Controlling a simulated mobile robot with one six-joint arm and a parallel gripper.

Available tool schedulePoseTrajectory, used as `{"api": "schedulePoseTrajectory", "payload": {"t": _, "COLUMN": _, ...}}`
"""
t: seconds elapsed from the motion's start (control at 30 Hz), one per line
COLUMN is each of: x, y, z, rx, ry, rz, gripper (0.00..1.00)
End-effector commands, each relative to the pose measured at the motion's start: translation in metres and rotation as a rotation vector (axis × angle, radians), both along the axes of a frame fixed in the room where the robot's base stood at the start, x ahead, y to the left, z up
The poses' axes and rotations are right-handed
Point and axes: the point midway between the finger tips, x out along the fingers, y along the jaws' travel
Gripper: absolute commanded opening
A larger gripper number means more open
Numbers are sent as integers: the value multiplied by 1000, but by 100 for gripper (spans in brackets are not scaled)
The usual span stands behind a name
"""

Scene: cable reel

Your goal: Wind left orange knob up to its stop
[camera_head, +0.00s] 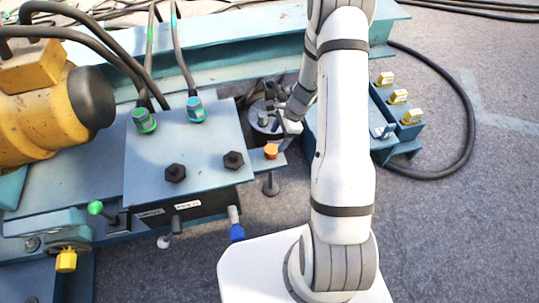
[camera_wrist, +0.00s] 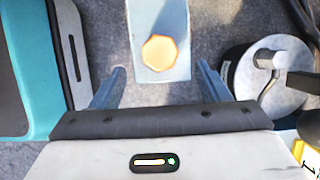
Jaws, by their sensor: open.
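An orange hexagonal knob (camera_head: 271,151) sits on a narrow blue plate that sticks out right of the blue box's top. A dark round-ended stem hangs below the plate. In the wrist view the orange knob (camera_wrist: 159,52) shows from above, near the plate's end. My gripper (camera_wrist: 161,70) is open and empty. One blue-grey finger is on each side of the plate, with clear gaps, and the knob lies between and slightly beyond the fingertips. I cannot tell the height between fingers and knob. In the head view the fingers are hard to make out. Only one orange knob shows.
A silver drum with a crank (camera_wrist: 275,80) stands close right of my gripper. A teal-edged block (camera_wrist: 40,60) is at left. The blue box (camera_head: 185,140) carries black knobs and green and teal cable plugs. Yellow-capped fittings (camera_head: 398,97) stand right. Grey floor is clear at far right.

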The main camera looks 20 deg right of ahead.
Motion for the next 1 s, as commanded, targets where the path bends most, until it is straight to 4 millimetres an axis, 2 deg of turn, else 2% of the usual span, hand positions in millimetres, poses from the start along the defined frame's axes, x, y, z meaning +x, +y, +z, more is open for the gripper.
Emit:
{"api": "schedulePoseTrajectory", "payload": {"t": 0.3, "x": -1, "y": 18, "z": -48, "rx": 0, "ry": 3, "rz": -1, "gripper": 69}}
{"api": "schedulePoseTrajectory", "payload": {"t": 0.43, "x": 0, "y": 24, "z": -62, "rx": 0, "ry": 3, "rz": -1, "gripper": 69}}
{"api": "schedulePoseTrajectory", "payload": {"t": 0.6, "x": 0, "y": 28, "z": -70, "rx": 0, "ry": 1, "rz": -2, "gripper": 69}}
{"api": "schedulePoseTrajectory", "payload": {"t": 0.87, "x": 0, "y": 28, "z": -70, "rx": 0, "ry": 1, "rz": -2, "gripper": 69}}
{"api": "schedulePoseTrajectory", "payload": {"t": 1.0, "x": 0, "y": 28, "z": -70, "rx": 0, "ry": 1, "rz": -2, "gripper": 58}}
